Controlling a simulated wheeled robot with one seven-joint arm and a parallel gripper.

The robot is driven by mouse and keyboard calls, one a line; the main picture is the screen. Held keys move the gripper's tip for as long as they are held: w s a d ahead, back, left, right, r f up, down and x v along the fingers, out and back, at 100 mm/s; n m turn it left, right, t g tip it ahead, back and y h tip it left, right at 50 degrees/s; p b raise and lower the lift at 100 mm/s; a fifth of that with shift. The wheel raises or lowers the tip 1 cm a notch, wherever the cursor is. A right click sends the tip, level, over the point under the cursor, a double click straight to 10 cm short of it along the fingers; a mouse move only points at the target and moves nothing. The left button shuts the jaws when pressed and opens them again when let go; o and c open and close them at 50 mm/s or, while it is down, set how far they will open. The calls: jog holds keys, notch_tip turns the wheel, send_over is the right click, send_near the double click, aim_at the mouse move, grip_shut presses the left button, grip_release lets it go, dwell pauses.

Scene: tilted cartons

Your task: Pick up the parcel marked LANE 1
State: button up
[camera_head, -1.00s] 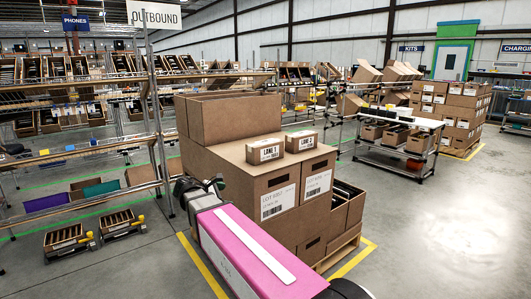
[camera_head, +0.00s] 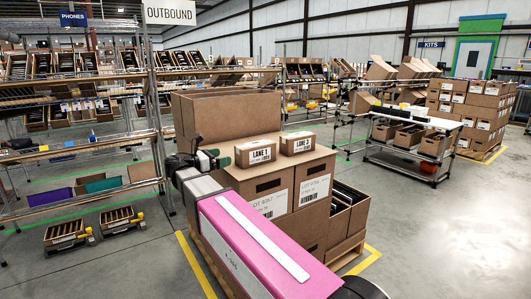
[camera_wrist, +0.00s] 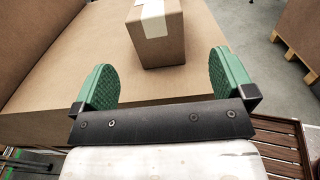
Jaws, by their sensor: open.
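The parcel marked LANE 1 (camera_head: 256,153) is a small brown carton with a white label, upright on top of the stacked cartons (camera_head: 276,170). The parcel marked LANE 2 (camera_head: 297,143) stands just right of it, with a small gap. My gripper (camera_head: 220,158) is just left of the LANE 1 parcel. In the wrist view my gripper (camera_wrist: 162,62) has its green fingers wide apart and nothing between them. A carton with white tape (camera_wrist: 157,42), seemingly the LANE 1 parcel, sits just beyond the fingertips, roughly centred. Its label is hidden there.
A tall open carton (camera_head: 226,115) stands behind the parcels on the same stack. A metal rack (camera_head: 160,130) is close at the left. The stack rests on a wooden pallet (camera_head: 347,247). Open floor (camera_head: 455,220) lies to the right.

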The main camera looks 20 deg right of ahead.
aim_at(238, 152)
jog(key=x, duration=0.5)
jog(key=shift+w+d+r, duration=0.1)
jog(key=shift+d, duration=0.05)
jog(key=shift+x, duration=3.1)
jog(key=shift+w, duration=0.15)
jog(key=c, duration=1.1)
jog(key=shift+r, duration=0.15)
